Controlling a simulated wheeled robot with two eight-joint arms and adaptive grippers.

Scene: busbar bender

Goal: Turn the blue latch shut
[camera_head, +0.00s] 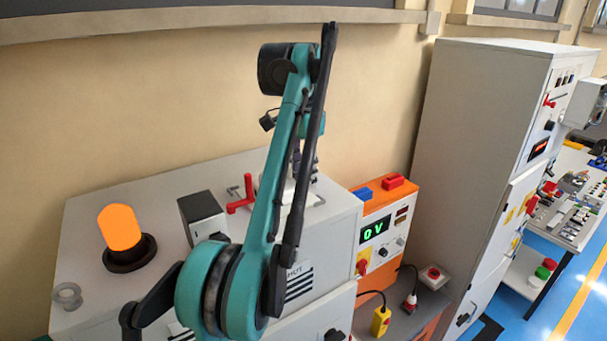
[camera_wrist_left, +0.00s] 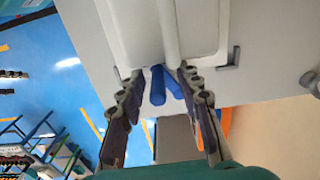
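The blue latch (camera_wrist_left: 157,88) shows in the left wrist view as blue bar-like parts beside a pale grey housing. In the head view it is hidden behind my left arm. My left gripper (camera_wrist_left: 160,77) is open, with one dark finger on each side of the blue parts. I cannot tell whether either finger touches them. In the head view my teal and black left arm hides most of this gripper. My right gripper is in neither view.
A red handle (camera_head: 241,195) stands on the grey cabinet top (camera_head: 90,215), with an orange lamp (camera_head: 119,227) to its left. An orange box (camera_head: 377,232) reading 0 V stands right of the arm. A tall grey cabinet (camera_head: 470,130) rises further right.

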